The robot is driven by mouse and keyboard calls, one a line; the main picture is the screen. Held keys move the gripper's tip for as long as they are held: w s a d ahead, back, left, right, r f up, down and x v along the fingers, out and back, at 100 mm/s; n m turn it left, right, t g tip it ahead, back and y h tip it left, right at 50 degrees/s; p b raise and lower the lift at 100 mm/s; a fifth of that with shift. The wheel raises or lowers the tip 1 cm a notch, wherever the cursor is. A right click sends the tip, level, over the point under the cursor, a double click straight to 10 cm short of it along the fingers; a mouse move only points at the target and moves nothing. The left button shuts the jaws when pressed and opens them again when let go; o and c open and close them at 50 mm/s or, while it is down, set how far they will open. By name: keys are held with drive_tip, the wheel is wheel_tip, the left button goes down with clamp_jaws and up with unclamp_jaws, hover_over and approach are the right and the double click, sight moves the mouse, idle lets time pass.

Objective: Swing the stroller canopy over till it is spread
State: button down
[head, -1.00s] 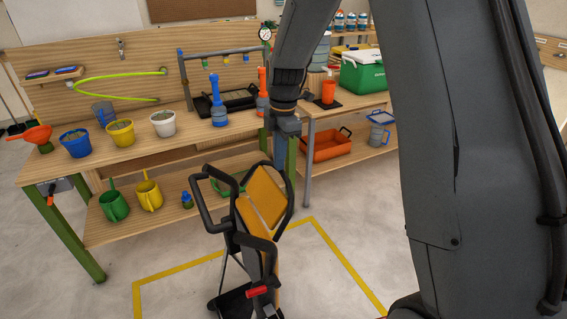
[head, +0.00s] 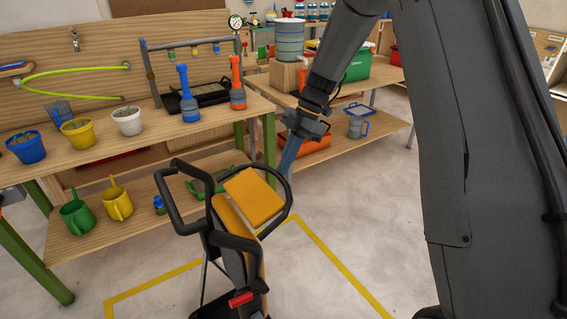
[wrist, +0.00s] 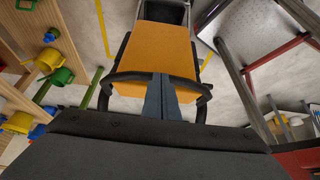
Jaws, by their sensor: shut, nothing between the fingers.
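The stroller (head: 228,242) stands upright on the floor with a black frame and handles. Its orange canopy panel (head: 253,196) is tilted at the top, with a curved black bar beside it. My gripper (head: 287,160), with blue fingers, is at the far right side of the panel, pointing down. In the wrist view the orange panel (wrist: 160,48) fills the upper middle, and my shut gripper fingers (wrist: 161,82) overlap its near edge by the black bar. I cannot tell whether they touch it. The fingertips are partly hidden in the head view.
A wooden workbench (head: 150,143) with pots and a lower shelf stands behind and left. Another bench (head: 335,148) stands behind my gripper. Yellow tape (head: 335,264) marks the floor around the stroller. Open floor lies to the right of it.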

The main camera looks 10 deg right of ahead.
drive_tip(key=shift+f, duration=0.15)
idle(0.4)
drive_tip(key=v, duration=1.3)
drive_tip(key=s+d+f+m+t+h, duration=0.1)
drive_tip(key=s+f+m, duration=0.2)
drive_tip(key=s+m, duration=0.4)
drive_tip(key=s+d+f+m+h, duration=0.2)
drive_tip(key=s+m, duration=0.6)
drive_tip(key=s, duration=0.4)
drive_tip(key=s+d+f+m+t+h, duration=0.1)
drive_tip(key=s+d+f+m, duration=0.1)
drive_tip(key=s+f+m, duration=0.3)
drive_tip(key=s+m, duration=0.3)
drive_tip(key=s, duration=0.1)
drive_tip(key=shift+s+t+h, duration=0.15)
drive_tip(key=shift+t+h, duration=0.15)
drive_tip(key=shift+h, duration=0.1)
drive_tip(key=shift+f, duration=0.1)
